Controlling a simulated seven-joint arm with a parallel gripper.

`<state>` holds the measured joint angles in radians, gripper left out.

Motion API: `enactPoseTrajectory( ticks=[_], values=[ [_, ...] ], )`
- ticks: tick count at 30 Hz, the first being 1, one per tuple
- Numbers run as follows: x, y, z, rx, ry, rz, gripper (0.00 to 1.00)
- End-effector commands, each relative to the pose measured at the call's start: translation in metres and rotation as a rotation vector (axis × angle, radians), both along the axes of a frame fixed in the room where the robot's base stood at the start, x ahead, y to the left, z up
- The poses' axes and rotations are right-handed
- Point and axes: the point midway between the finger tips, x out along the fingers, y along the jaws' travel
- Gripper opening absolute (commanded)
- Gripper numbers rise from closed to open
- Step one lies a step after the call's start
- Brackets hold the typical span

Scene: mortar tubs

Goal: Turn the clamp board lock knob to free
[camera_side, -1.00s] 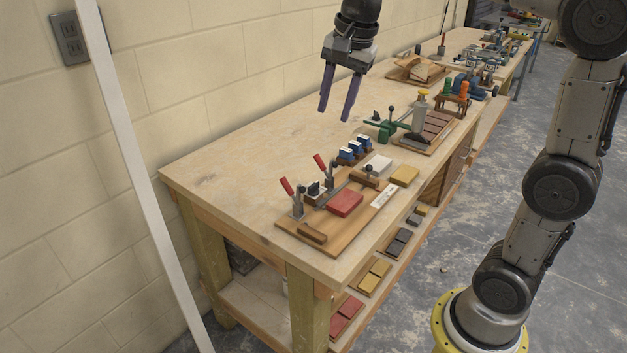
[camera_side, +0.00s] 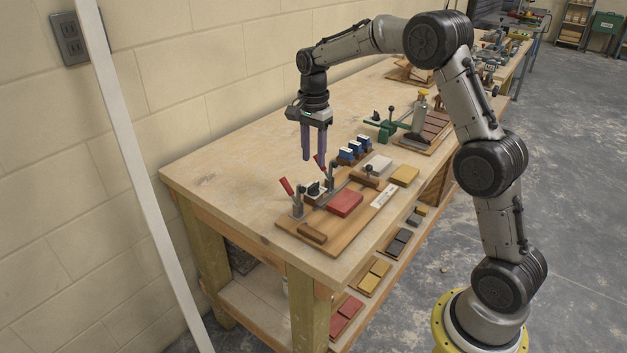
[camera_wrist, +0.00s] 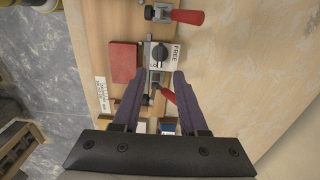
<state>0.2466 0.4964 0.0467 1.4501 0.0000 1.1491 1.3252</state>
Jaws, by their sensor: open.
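The clamp board (camera_side: 345,229) lies on the bench near its front end. Its lock knob (camera_side: 313,188) is small and black on a pale plate, between two red-handled toggle clamps. In the wrist view the knob (camera_wrist: 160,54) sits beside the printed word FREE, which lies to its right. Its exact pointer direction is too small to tell. My gripper (camera_side: 314,161) points down above the board, open and empty. In the wrist view the fingertips (camera_wrist: 166,73) appear just below the knob, apart from it, with one clamp's red handle (camera_wrist: 168,94) between the fingers.
A red block (camera_side: 345,203) lies on the board. Blue-and-white items (camera_side: 352,151) and a yellow block (camera_side: 405,175) stand behind. The bench's left side is clear.

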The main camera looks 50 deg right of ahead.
Motion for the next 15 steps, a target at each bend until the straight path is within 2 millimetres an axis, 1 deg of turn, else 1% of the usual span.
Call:
enactPoseTrajectory(
  ticks=[1, 3, 9, 15],
  values=[
    [-0.001, 0.0, -0.011, 0.001, 0.006, 0.0, 0.42],
    [-0.001, 0.0, -0.025, 0.001, 0.004, 0.001, 0.42],
    [-0.001, 0.0, -0.059, 0.001, 0.003, 0.001, 0.42],
    [0.0, 0.0, -0.077, 0.0, 0.001, 0.001, 0.42]
  ],
)
